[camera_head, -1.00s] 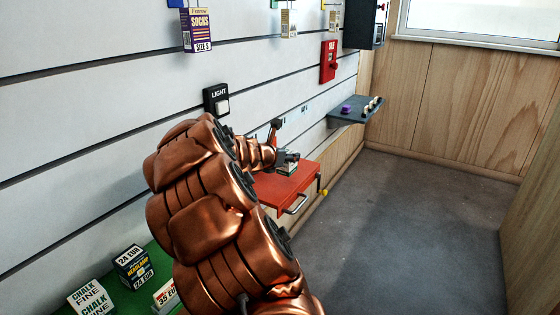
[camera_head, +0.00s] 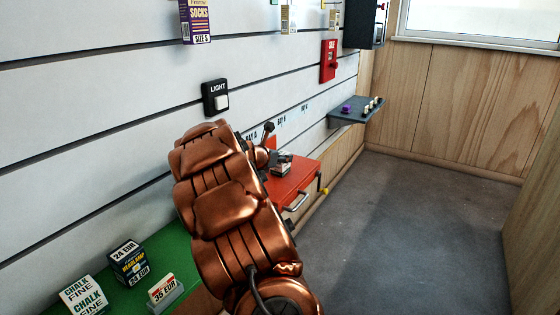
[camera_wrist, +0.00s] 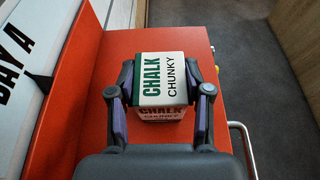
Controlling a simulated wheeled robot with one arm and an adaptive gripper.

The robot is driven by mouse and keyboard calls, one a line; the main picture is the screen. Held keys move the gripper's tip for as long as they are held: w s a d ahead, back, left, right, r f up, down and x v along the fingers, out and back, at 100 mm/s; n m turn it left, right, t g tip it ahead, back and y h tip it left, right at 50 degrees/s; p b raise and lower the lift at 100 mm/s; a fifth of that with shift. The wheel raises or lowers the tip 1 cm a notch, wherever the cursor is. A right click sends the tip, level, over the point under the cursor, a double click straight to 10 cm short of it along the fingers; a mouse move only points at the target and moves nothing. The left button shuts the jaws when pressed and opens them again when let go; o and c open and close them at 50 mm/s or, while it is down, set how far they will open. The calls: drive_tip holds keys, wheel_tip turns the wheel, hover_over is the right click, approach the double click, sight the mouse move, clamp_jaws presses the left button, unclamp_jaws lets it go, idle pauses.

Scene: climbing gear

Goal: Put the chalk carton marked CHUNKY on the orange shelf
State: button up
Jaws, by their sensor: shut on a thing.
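The chalk carton marked CHUNKY (camera_wrist: 166,80) is white and green and sits between the fingers of my gripper (camera_wrist: 160,100) in the wrist view. My gripper is shut on its two sides. The orange shelf (camera_wrist: 100,75) is directly below and around the carton in that view. I cannot tell whether the carton's base touches it. In the head view the orange shelf (camera_head: 291,185) is partly hidden behind my copper arm, and the carton (camera_head: 283,163) shows small above it at my gripper.
A green shelf (camera_head: 190,248) at lower left holds a CHALK FINE carton (camera_head: 84,296), a headlamp box (camera_head: 129,262) and a 35 EUR price sign (camera_head: 164,291). A metal handle (camera_wrist: 243,145) sticks out at the orange shelf's front. A grey shelf (camera_head: 352,112) is farther back. The floor at right is clear.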

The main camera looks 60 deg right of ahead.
drive_tip(key=o, duration=1.2)
drive_tip(key=shift+a+r, duration=0.2)
drive_tip(key=shift+r, duration=0.05)
drive_tip(key=p+v, duration=0.3)
drive_tip(key=v, duration=0.8)
drive_tip(key=shift+a, duration=0.3)
drive_tip(key=shift+s, duration=0.15)
